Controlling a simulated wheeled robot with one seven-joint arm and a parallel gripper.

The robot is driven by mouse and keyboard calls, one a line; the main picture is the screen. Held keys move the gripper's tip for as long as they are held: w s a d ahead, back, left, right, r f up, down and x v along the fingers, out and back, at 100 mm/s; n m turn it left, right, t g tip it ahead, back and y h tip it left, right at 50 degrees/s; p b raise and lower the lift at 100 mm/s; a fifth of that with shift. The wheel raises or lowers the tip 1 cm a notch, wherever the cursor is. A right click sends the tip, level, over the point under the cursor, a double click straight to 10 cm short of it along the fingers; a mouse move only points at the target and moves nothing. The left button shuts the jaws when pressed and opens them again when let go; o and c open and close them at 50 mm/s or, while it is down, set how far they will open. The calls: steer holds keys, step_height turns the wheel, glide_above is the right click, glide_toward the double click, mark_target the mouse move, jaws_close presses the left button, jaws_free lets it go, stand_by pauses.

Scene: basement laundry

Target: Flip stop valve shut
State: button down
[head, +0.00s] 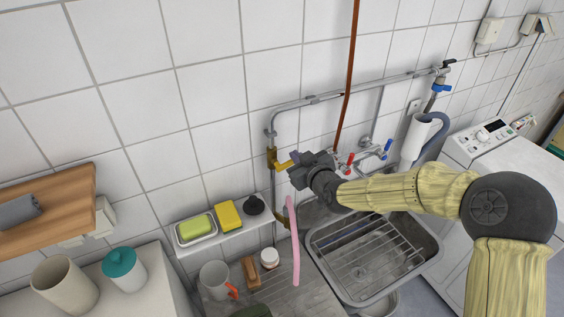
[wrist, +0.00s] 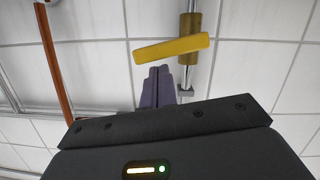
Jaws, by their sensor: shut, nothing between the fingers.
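The stop valve is a brass body (head: 272,158) on a vertical grey pipe against the tiled wall, with a yellow lever (head: 285,164). The lever sticks out to the right, crosswise to the pipe. In the wrist view the lever (wrist: 172,49) lies almost level, slightly tilted, with the brass body (wrist: 190,52) partly behind its right end. My gripper (head: 295,157) is just right of the valve, its purple-grey fingers shut and empty. In the wrist view the fingertips (wrist: 158,72) sit just below the lever; I cannot tell whether they touch it.
A copper pipe (head: 347,80) runs up the wall near my gripper. Below are a pink hose (head: 292,240), a shelf with a yellow sponge (head: 228,215) and green soap (head: 195,226), and a steel sink (head: 428,245). Red and blue taps (head: 386,148) stand behind my arm.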

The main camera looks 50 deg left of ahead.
steer(key=s+d+r+b, duration=0.2)
steer(key=d+r, duration=0.4)
steer(key=d, duration=0.3)
steer(key=shift+s, duration=0.9)
steer(key=shift+w+f, duration=0.1)
steer(key=shift+w, duration=0.15)
steer(key=w+d+f+m+t+h, duration=0.1)
steer(key=w+d+f+m+h, duration=0.2)
steer(key=d, duration=0.7)
steer(key=w+d+f+m+h, duration=0.2)
steer(key=w+d+f+h, duration=0.15)
steer(key=d, duration=0.55)
steer(key=w+d+f+m+t+h, duration=0.1)
steer(key=w+d+f+m+h, duration=0.15)
steer(key=d, duration=0.75)
steer(key=s+d+m+g+h, duration=0.1)
steer(key=s+d+m+h, duration=0.1)
steer(key=d, duration=0.5)
steer(key=s+d+f+m+g+h, duration=0.1)
steer(key=s+d+m, duration=0.3)
steer(key=d, duration=0.4)
steer(key=s+d+f+m+g+h, duration=0.1)
steer(key=s+d+m+h, duration=0.1)
steer(key=s+d, duration=0.3)
steer(key=d+m, duration=0.1)
steer(key=d, duration=0.2)
steer(key=shift+s+d+f+m+g+h, duration=0.2)
steer(key=shift+f+m+g+h, duration=0.1)
steer(key=shift+m+g, duration=0.1)
